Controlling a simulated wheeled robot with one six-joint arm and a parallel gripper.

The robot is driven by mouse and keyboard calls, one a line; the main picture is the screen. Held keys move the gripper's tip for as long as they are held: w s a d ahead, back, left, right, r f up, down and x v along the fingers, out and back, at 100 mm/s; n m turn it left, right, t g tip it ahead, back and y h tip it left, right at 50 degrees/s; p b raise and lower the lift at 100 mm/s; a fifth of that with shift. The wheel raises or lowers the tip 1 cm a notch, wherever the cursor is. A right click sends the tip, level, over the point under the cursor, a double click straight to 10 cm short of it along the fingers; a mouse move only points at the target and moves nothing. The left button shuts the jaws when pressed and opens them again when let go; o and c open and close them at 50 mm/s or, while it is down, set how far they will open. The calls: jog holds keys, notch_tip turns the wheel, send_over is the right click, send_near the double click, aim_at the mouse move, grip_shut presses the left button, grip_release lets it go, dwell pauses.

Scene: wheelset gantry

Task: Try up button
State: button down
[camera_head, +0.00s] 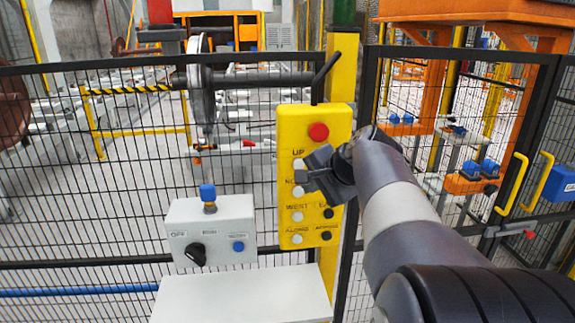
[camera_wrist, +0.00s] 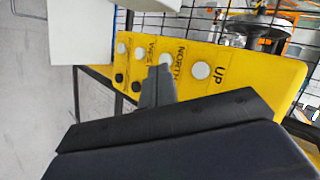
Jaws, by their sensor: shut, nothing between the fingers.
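The yellow control box (camera_head: 286,240) hangs on the yellow post, with a red button (camera_head: 318,131) at its top. The white UP button (camera_head: 298,163) is under its label and is clear of the fingers; it also shows in the wrist view (camera_wrist: 201,70). My gripper (camera_head: 309,180) is shut and empty in front of the box, just below and right of the UP button. In the wrist view my fingertips (camera_wrist: 160,72) overlap the area by the white NORTH button (camera_wrist: 166,60). I cannot tell whether they touch the box. My gripper hides the box's upper right buttons.
A grey switch box (camera_head: 212,232) with a black knob and blue buttons stands to the left. A white ledge (camera_head: 240,295) is below it. Black mesh fencing (camera_head: 80,180) runs behind. A gate with yellow handles (camera_head: 512,184) is on the right.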

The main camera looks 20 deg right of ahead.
aim_at(303, 166)
jog(key=w+d+p, duration=0.2)
jog(key=w, duration=0.5)
jog(key=shift+w, duration=0.3)
jog(key=shift+w+d+p, duration=0.1)
jog(key=shift+w+p, duration=0.05)
jog(key=shift+p, duration=0.2)
dwell(1.5)
jog(key=shift+w+d, duration=0.1)
jog(key=shift+w, duration=0.15)
jog(key=shift+w+d+p, duration=0.1)
jog(key=shift+w+p, duration=0.2)
jog(key=shift+w, duration=0.1)
dwell(0.7)
dwell(1.0)
jog(key=shift+s+a+b, duration=0.2)
jog(key=shift+s+b, duration=0.15)
jog(key=shift+s, duration=0.45)
